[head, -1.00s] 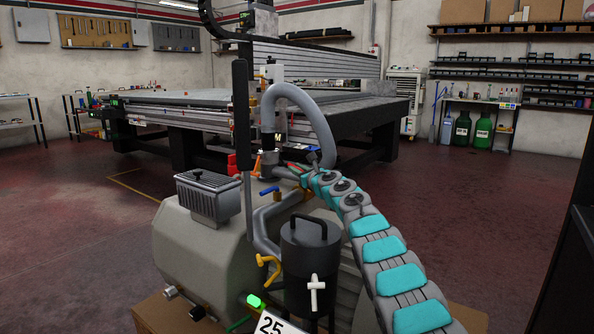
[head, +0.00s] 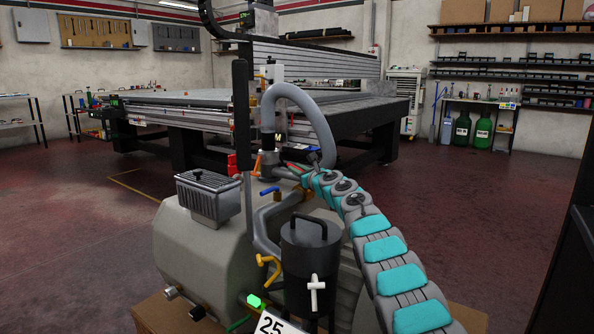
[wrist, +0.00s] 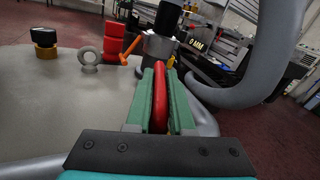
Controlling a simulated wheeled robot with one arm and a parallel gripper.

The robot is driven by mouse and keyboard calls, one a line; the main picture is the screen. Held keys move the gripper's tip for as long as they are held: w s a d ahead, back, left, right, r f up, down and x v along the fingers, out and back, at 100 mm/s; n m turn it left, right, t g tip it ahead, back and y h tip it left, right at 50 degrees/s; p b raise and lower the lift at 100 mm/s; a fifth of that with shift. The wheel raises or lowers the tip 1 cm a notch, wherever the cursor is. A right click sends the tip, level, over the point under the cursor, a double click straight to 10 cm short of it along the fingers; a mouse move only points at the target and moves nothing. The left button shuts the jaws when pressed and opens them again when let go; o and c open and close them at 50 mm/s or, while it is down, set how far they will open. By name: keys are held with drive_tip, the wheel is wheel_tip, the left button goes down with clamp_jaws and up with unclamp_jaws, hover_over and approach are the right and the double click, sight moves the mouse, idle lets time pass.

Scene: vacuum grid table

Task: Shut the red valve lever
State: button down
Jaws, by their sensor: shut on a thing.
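The red valve lever (wrist: 160,97) stands between the two green fingers of my gripper (wrist: 160,100) in the wrist view. The fingers are shut on it, one on each side, and its rounded top shows between them. It points away from me toward a grey metal fitting (wrist: 160,46). There the lever and fingertips are too small and too covered to make out clearly.
An orange lever (wrist: 130,60) and a red block (wrist: 114,42) are close by. A thick grey hose (head: 322,125) arches over my arm's end. A blue lever (head: 269,191), a black canister (head: 310,255) and the large tank (head: 190,255) stand in front.

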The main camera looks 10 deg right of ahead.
drive_tip(key=shift+r+n+g+y, duration=0.1)
drive_tip(key=shift+n+g+y, duration=0.2)
drive_tip(key=shift+n+y, duration=0.3)
drive_tip(key=n+g+y+p, duration=0.1)
drive_tip(key=p, duration=0.2)
drive_tip(key=a+r+n+y+p, duration=0.1)
drive_tip(key=y+p, duration=0.1)
drive_tip(key=p, duration=0.2)
drive_tip(key=n+g+y+p, duration=0.1)
drive_tip(key=y+p, duration=0.1)
drive_tip(key=p, duration=0.1)
drive_tip(key=shift+s+a+r+g+p, duration=0.15)
drive_tip(key=shift+s+g+p, duration=0.1)
drive_tip(key=shift+g+p, duration=0.05)
drive_tip(key=shift+n+p, duration=0.3)
drive_tip(key=shift+p, duration=0.25)
drive_tip(key=shift+s+f+g+y+p, duration=0.25)
drive_tip(key=shift+f+p, duration=0.25)
drive_tip(key=shift+f, duration=0.25)
